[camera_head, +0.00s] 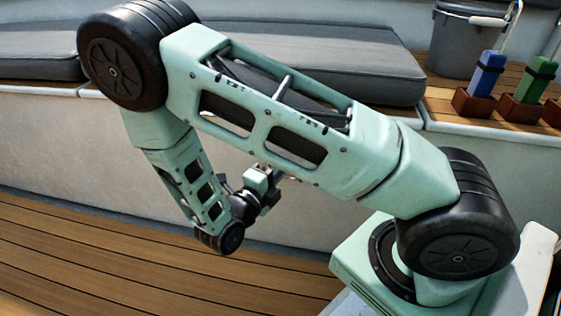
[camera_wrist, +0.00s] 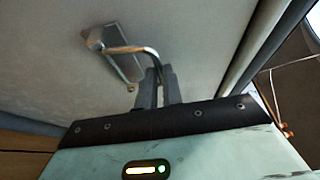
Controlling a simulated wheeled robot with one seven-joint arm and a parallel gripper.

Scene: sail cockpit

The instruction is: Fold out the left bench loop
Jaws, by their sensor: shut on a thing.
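The bench loop (camera_wrist: 128,48) is a bent, shiny metal bar on a small rectangular metal plate (camera_wrist: 124,67) on the pale bench front. In the wrist view, the bar runs from a block at the plate's left end across to my gripper (camera_wrist: 158,84). It stands off the plate, but I cannot tell its exact angle. My gripper's two dark fingers are shut on the bar's right end. In the head view, my gripper (camera_head: 265,183) is against the bench front, partly behind my own arm. The loop cannot be made out there.
Grey cushions (camera_head: 330,62) lie on the bench above its pale front wall (camera_head: 60,150). A grey bucket (camera_head: 462,40) and blue (camera_head: 487,73) and green (camera_head: 535,80) handles in wooden holders stand at the right. The wooden deck (camera_head: 110,260) is clear at the left.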

